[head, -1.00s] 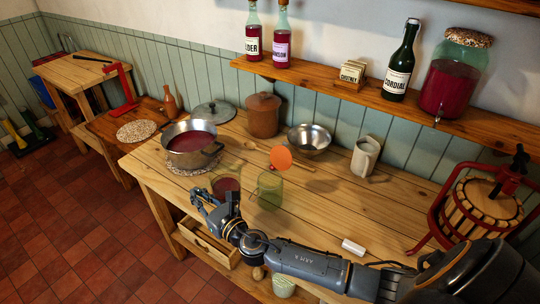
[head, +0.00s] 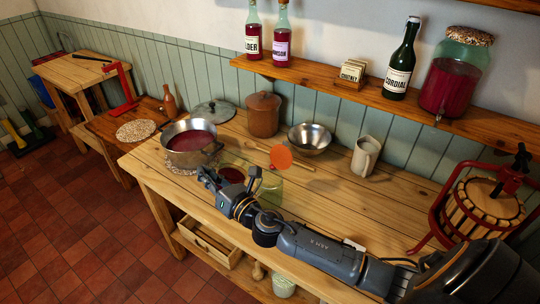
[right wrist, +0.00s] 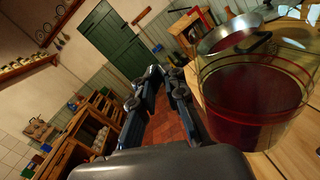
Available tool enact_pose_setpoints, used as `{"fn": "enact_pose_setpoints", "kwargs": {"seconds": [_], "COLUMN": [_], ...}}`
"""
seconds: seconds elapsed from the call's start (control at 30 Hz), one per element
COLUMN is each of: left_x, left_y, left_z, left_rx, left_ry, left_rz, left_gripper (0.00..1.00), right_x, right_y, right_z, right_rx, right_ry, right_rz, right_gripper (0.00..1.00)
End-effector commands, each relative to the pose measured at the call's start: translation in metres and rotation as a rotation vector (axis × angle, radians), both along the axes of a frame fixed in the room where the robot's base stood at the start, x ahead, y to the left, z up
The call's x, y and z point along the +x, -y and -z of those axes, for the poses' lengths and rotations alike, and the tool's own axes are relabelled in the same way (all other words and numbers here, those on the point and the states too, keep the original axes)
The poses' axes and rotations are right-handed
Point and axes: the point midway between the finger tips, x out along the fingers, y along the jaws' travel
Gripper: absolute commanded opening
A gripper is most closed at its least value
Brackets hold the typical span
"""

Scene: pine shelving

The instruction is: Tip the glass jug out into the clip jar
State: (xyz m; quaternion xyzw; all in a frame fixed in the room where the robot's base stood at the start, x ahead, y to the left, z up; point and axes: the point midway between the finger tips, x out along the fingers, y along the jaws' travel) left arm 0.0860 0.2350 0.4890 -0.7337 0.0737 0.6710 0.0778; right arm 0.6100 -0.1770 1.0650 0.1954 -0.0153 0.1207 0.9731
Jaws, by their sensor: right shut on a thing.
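The glass jug (head: 232,173), clear with dark red liquid inside, is beside my right gripper (head: 210,184) in the head view. In the right wrist view the jug (right wrist: 255,105) fills the right side, close beside the right gripper (right wrist: 163,85). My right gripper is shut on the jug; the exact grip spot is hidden. The clip jar (head: 271,191) is pale greenish glass just right of the jug, its round orange lid (head: 281,159) standing open. My right arm hides the jar's lower part. My left gripper is not in view.
A steel pot (head: 190,147) of red liquid stands behind the jug at left. A fruit press (head: 485,205) is at right. The bench between jar and press is mostly clear.

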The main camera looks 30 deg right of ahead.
Motion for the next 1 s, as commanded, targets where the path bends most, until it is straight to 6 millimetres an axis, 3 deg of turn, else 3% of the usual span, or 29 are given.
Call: {"fn": "enact_pose_setpoints", "kwargs": {"seconds": [0.4, 1.0], "left_x": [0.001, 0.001], "left_y": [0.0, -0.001], "left_z": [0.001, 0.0], "left_rx": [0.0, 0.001], "left_ry": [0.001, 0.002], "left_rz": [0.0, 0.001], "left_gripper": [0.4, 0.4], "right_x": [0.001, 0.001], "right_y": [0.026, 0.041], "right_z": [-0.031, -0.05], "right_rx": [0.208, 0.36], "right_ry": [-0.004, -0.009], "right_rz": [-0.001, -0.002], "right_gripper": [0.0, 0.0]}}
